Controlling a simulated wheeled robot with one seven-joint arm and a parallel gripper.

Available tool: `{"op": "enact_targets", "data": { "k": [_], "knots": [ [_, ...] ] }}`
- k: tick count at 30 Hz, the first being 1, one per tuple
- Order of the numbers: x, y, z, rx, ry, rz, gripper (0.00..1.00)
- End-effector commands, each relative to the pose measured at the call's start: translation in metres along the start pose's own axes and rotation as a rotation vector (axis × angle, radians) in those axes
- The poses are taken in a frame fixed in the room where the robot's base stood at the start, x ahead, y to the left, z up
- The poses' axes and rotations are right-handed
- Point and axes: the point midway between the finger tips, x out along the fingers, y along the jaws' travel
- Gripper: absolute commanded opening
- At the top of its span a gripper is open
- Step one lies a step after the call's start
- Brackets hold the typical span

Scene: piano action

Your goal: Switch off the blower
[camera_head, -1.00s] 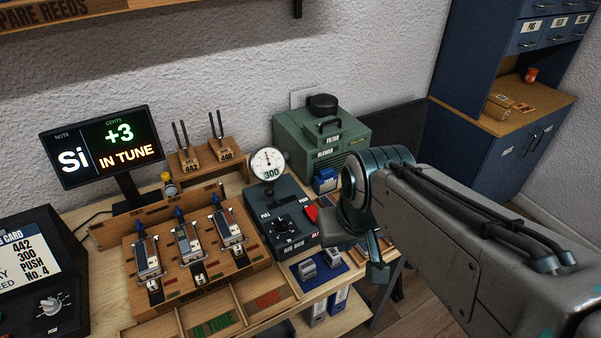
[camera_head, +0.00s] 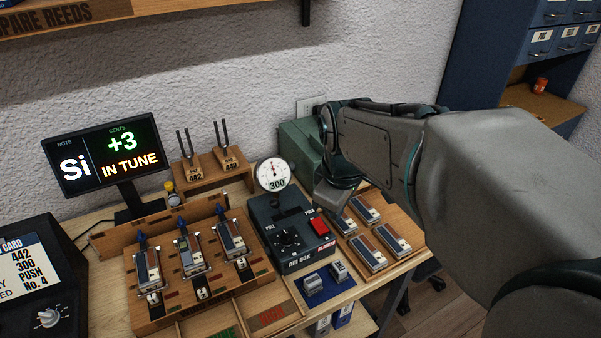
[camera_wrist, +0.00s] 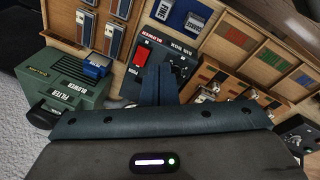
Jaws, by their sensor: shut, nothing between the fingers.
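The blower is a green box (camera_head: 301,148) at the back of the bench, mostly hidden behind my arm in the head view. In the wrist view the blower (camera_wrist: 62,93) shows its lettering and a blue block (camera_wrist: 97,65) at its front. The black air box (camera_head: 285,215) stands next to it, with a red rocker (camera_head: 319,226) on top; the rocker also shows in the wrist view (camera_wrist: 140,59). My gripper (camera_wrist: 159,72) is shut and empty, its fingertips over the air box beside the red rocker. Any gap between them is hard to judge.
A round gauge (camera_head: 272,174) reading 300 rises behind the air box. A wooden rack (camera_head: 147,297) with several reed units stands left. More units lie on a wooden tray (camera_head: 409,262) at the right. The screen (camera_head: 105,155) reads "Si +3 IN TUNE".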

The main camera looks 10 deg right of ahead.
Motion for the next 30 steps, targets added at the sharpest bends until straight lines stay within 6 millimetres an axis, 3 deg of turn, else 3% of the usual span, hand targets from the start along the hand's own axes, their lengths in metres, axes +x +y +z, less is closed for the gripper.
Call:
{"op": "enact_targets", "data": {
  "k": [9,15,21,30],
  "knots": [
    [0.028,0.052,-0.050,-0.685,0.012,-0.078,0.00],
    [0.041,0.072,-0.068,-0.963,0.053,-0.104,0.00],
    [0.044,0.078,-0.073,-1.060,0.071,-0.110,0.00],
    [0.044,0.078,-0.073,-1.062,0.071,-0.110,0.00]
  ]
}}
